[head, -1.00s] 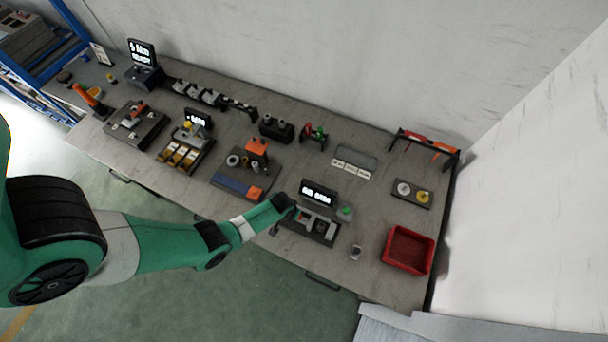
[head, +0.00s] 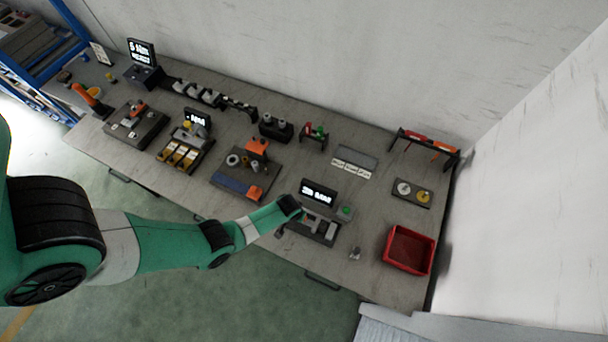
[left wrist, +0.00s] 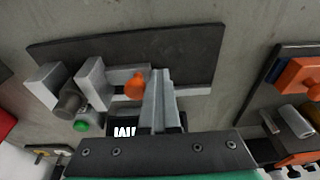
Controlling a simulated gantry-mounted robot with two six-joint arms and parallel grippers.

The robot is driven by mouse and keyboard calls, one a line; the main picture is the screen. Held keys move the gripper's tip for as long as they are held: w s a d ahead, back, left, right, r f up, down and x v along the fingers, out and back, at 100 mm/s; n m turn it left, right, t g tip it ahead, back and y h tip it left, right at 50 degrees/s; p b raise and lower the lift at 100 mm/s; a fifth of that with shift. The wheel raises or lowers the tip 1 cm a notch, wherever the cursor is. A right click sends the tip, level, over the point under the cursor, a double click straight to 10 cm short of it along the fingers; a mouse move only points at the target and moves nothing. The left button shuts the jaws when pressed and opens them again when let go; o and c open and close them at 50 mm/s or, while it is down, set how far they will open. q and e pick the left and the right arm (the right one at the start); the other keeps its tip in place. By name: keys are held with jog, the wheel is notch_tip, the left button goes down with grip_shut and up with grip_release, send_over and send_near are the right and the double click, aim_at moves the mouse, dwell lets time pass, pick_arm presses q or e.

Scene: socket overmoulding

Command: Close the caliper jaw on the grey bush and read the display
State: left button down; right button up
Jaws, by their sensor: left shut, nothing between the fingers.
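The caliper station is a dark plate (left wrist: 200,50) with pale metal jaws, at the bench's front edge in the head view. In the left wrist view the grey bush (left wrist: 70,98), a dark cylinder, stands between the fixed jaw block (left wrist: 42,87) and the sliding jaw (left wrist: 93,82); I cannot tell whether both touch it. An orange knob (left wrist: 135,86) sits on the slide. My left gripper (left wrist: 158,88) is shut and empty, its fingers right beside the knob; it also shows in the head view (head: 299,210). The display (head: 319,192) is lit, its digits too blurred to read.
A green button (head: 347,211) is right of the display. A red bin (head: 409,250) stands further right, with a small grey part (head: 355,253) on the bench before it. A fixture with orange parts (head: 255,191) lies left. Bench between station and bin is mostly clear.

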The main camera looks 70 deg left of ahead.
pick_arm(q)
jog(key=shift+w+d, duration=0.35)
dwell(0.8)
jog(key=shift+s+a, duration=0.35)
jog(key=shift+r, duration=0.1)
notch_tip(320, 180, up, 8)
jog(key=p, duration=0.8)
dwell(0.3)
